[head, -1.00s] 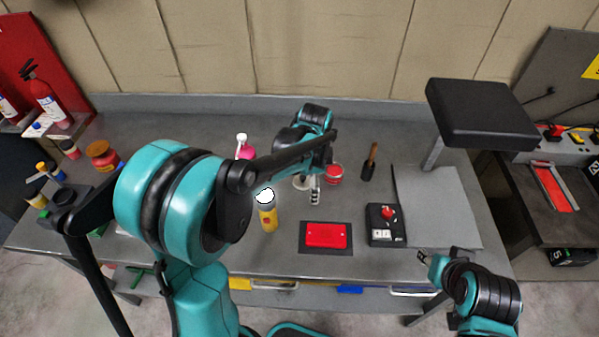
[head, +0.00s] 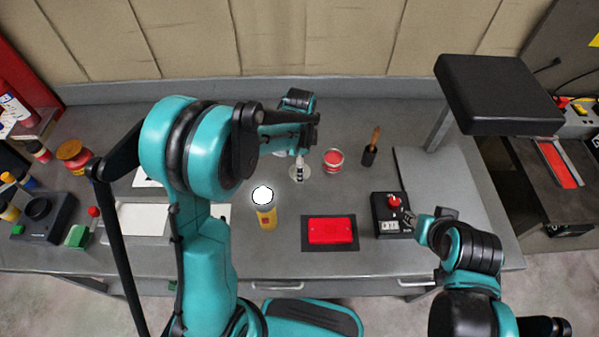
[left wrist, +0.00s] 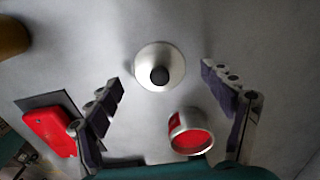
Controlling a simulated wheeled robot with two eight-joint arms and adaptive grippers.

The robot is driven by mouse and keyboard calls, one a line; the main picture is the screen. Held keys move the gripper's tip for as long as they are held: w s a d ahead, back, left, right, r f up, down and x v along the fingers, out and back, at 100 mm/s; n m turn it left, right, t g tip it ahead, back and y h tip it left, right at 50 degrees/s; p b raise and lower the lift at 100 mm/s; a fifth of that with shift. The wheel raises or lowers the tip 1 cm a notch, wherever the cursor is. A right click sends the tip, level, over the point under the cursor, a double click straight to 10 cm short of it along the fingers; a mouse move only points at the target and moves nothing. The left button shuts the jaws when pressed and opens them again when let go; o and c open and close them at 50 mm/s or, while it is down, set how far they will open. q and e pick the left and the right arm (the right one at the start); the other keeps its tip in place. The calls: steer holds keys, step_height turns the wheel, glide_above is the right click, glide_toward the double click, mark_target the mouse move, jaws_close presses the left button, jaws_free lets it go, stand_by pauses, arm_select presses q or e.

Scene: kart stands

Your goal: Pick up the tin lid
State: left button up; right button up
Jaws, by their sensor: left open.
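The tin lid (left wrist: 160,54) is a pale silver disc with a dark round knob, lying on the grey bench in the left wrist view. My left gripper (left wrist: 161,78) is open and empty, its fingers on either side of the lid's line and apart from it.
A red block on a dark mat (head: 330,230), a black box with a red button (head: 392,214) and a wooden-handled brush (head: 371,149) are nearby. A black raised pad (head: 497,93) overhangs the right.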

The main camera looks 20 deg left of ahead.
arm_select(q)
steer(key=shift+f, duration=0.7)
steer(key=shift+r, duration=0.1)
jaws_close()
